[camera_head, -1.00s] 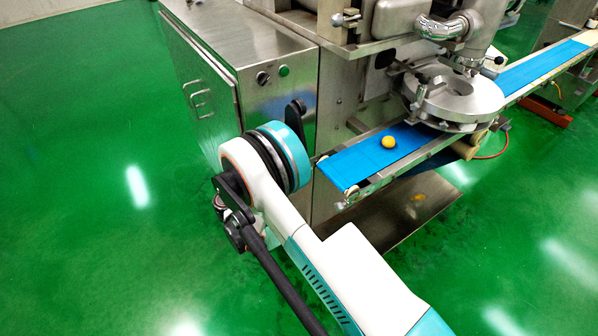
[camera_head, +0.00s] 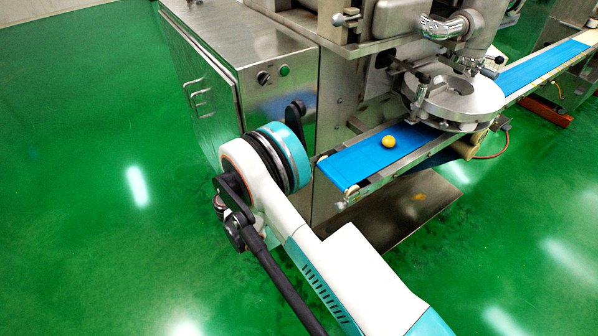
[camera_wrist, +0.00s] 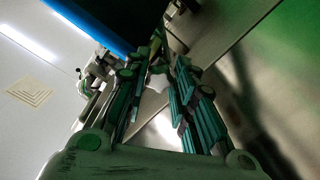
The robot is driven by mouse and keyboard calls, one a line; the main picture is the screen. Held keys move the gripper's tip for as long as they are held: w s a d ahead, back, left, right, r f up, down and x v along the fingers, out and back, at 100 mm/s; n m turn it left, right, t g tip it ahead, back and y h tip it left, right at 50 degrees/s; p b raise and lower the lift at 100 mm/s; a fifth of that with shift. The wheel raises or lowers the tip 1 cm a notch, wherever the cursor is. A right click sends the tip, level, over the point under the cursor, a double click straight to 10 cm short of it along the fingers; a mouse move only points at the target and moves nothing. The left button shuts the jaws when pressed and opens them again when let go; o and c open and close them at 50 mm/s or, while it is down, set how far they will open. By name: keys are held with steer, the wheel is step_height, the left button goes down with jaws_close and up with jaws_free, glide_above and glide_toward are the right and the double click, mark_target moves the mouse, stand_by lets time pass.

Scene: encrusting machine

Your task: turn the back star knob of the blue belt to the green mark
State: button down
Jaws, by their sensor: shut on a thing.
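The blue belt (camera_head: 365,160) runs out of the machine towards my arm in the head view and carries a small yellow ball (camera_head: 389,142). Its edge also shows at the top left of the wrist view (camera_wrist: 92,24). My gripper (camera_wrist: 155,62) is below the belt's end in the wrist view, its two green-padded fingers closed in on a small part by the belt frame. I cannot make out the green mark. In the head view my own arm hides the gripper and the knob.
The steel cabinet (camera_head: 230,50) of the machine stands close behind my wrist. A round steel plate unit (camera_head: 455,100) sits over the belt. A steel base plate (camera_head: 405,220) lies low under the belt. The green floor (camera_head: 90,180) is clear at the left.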

steer(key=m, duration=0.6)
steer(key=shift+f, duration=0.1)
steer(key=shift+m, duration=0.3)
stand_by(0.3)
steer(key=c, duration=1.3)
jaws_free()
steer(key=shift+a, duration=0.1)
steer(key=shift+c, duration=0.2)
steer(key=v, duration=1.2)
